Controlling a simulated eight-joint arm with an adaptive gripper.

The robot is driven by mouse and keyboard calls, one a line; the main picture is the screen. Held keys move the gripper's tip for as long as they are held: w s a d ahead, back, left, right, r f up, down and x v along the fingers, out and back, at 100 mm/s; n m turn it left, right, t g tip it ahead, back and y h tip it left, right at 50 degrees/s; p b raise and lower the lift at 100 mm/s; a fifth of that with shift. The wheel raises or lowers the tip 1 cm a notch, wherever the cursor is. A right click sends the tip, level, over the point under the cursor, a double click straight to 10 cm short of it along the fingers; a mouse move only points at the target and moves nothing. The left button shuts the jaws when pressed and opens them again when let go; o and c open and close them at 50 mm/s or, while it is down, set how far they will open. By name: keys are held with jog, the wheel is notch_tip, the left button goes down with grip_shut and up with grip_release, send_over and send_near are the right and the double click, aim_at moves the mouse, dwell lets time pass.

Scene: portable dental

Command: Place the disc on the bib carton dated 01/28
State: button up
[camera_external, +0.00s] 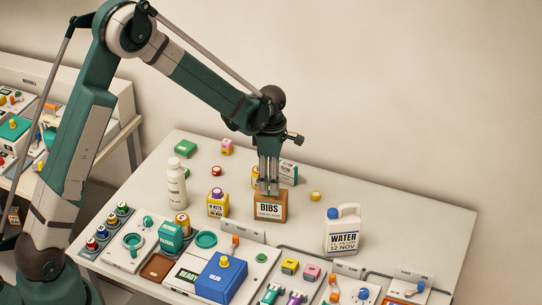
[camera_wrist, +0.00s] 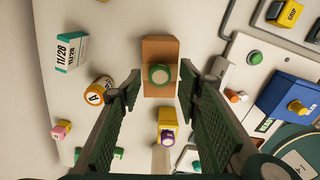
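The brown carton lettered BIBS (camera_external: 269,211) stands on the table, with small print below the word that I cannot read. My gripper (camera_external: 268,188) points down directly above the carton. In the wrist view my gripper (camera_wrist: 159,80) is open, one finger on each side of the disc with visible gaps. The disc cannot be made out behind the fingers in the external view.
A white-and-teal box marked 11/28 (camera_wrist: 70,52) stands behind the carton. A yellow purple-topped container (camera_external: 217,204), a white bottle (camera_external: 176,185) and a water jug (camera_external: 342,231) stand around it. Dental panels and a blue box (camera_external: 221,278) fill the front. The table's back right is clear.

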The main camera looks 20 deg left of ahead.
notch_tip(320, 180, up, 11)
jog(key=shift+f, duration=0.2)
dwell(0.3)
dwell(0.6)
jog(key=s+a+r+m+t, duration=0.3)
jog(key=s+a+r+m, duration=0.7)
jog(key=s+a+r, duration=0.55)
jog(key=s+a+r+m+t, duration=0.1)
jog(key=s+a+m+t, duration=0.1)
jog(key=s+a+m, duration=0.3)
jog(key=s+a+r+m+t, duration=0.1)
jog(key=s+a+m, duration=0.4)
jog(key=s, duration=0.9)
jog(key=a+t, duration=0.1)
jog(key=a, duration=0.2)
jog(key=shift+a+r+m, duration=0.2)
jog(key=shift+a+m, duration=0.1)
